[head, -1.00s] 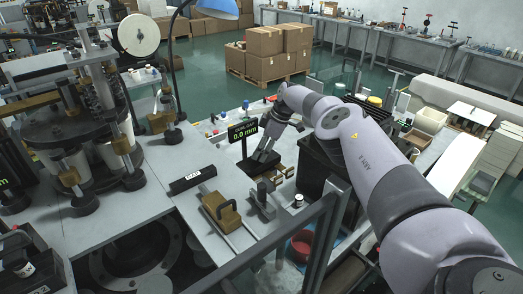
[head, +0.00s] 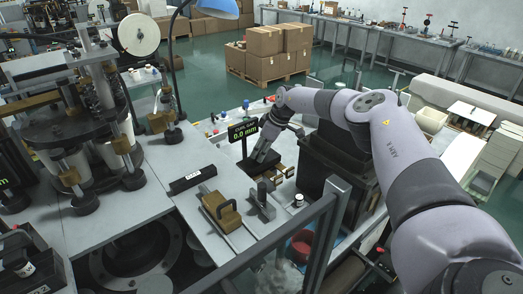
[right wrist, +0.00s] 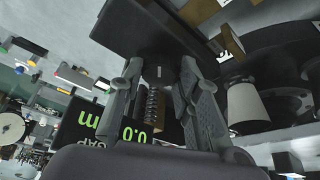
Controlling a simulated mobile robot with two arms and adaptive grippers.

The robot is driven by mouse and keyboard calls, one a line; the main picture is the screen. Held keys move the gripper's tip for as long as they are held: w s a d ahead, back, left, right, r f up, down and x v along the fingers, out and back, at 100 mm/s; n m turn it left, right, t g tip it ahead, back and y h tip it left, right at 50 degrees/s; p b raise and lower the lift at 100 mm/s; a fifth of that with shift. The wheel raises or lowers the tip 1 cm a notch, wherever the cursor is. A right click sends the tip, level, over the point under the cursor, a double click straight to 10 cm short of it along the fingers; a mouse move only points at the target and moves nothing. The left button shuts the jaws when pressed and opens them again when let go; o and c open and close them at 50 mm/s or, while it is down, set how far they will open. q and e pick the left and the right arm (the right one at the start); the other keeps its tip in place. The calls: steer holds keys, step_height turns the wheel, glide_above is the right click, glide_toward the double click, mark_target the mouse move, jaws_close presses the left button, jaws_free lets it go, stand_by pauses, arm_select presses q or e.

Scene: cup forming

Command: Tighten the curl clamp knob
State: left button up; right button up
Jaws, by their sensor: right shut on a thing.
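My right gripper (head: 262,152) reaches down beside the small black gap display (head: 243,131), which reads 0.0 mm in green. In the right wrist view, the gripper's two fingers (right wrist: 160,72) close from both sides on a dark piece, which I take as the curl clamp knob (right wrist: 158,73). A coiled or threaded shaft (right wrist: 152,106) shows between the fingers. The knob is mostly hidden by the fingers, and in the head view the gripper covers it. The display also shows in the right wrist view (right wrist: 112,122), close to one finger. My left gripper is out of view.
A brown block with a handle (head: 221,210), a black labelled bar (head: 193,180) and a small clamp (head: 263,200) sit on the grey bench plate. A press machine (head: 85,120) stands at left. A metal frame rail (head: 290,225) crosses in front. A red bowl (head: 302,243) lies below.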

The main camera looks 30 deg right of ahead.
steer(key=shift+a+m+t+h, duration=0.1)
steer(key=shift+m+t+h, duration=0.2)
steer(key=shift+m, duration=0.75)
steer(key=shift+a+m+t+h, duration=0.1)
steer(key=shift+m+h, duration=0.3)
steer(key=shift+m, duration=0.65)
steer(key=o, duration=1.1)
steer(key=shift+s, duration=0.1)
steer(key=shift+o, duration=0.2)
steer(key=v, duration=1.2)
